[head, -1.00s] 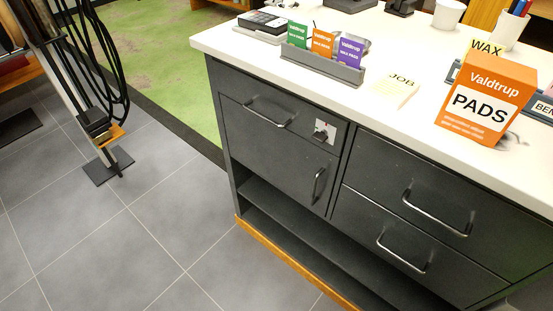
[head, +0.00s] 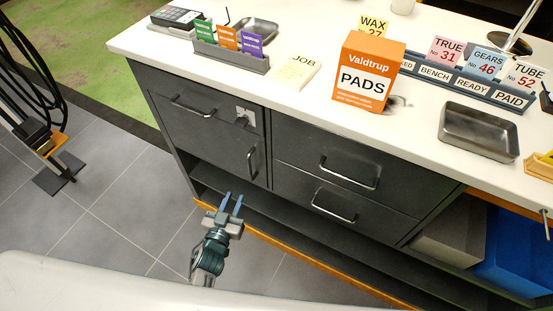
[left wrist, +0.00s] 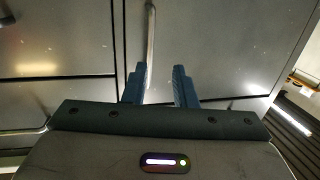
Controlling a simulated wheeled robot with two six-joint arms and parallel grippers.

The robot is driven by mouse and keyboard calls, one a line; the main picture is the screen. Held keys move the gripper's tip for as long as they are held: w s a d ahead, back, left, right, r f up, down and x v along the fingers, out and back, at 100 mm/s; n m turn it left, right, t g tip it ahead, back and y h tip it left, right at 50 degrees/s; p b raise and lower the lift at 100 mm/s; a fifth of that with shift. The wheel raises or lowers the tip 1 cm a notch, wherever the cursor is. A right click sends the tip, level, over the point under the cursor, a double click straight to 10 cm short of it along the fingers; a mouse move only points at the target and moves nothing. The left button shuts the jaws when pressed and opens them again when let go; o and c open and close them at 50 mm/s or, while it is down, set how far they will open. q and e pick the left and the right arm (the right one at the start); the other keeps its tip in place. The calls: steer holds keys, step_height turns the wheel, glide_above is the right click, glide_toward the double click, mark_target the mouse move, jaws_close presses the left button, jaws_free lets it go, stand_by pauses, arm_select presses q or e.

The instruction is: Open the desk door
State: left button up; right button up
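The desk door (head: 225,150) is a dark grey panel under the top left drawer, and it looks closed. Its upright metal handle (head: 252,162) is near the door's right edge. My left gripper (head: 232,203) is open and empty, below and left of the handle in the head view. In the left wrist view the handle (left wrist: 151,35) rises ahead of the two blue fingertips (left wrist: 160,72), nearer the left finger, and the gripper is not closed on it. My right gripper is not in view.
The top left drawer (head: 185,98) has a horizontal handle and a lock plate (head: 246,118). Two more drawers (head: 345,188) stand to the right. An open shelf with a wooden edge (head: 262,238) lies below.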

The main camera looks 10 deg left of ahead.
mark_target(249, 167)
arm_select(q)
steer(key=shift+t+h, duration=0.4)
steer(key=w+d+r, duration=0.1)
steer(key=w, duration=0.2)
steer(key=w+d+r, duration=0.1)
steer(key=w, duration=0.3)
steer(key=w+d+r+p, duration=0.1)
steer(key=w, duration=0.2)
steer(key=shift+w+r, duration=0.1)
steer(key=shift+w, duration=0.05)
steer(key=shift+w+d, duration=0.1)
steer(key=shift+w, duration=0.5)
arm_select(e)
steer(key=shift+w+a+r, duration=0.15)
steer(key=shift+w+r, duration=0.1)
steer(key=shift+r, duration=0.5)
arm_select(q)
steer(key=c, duration=0.5)
jaws_close()
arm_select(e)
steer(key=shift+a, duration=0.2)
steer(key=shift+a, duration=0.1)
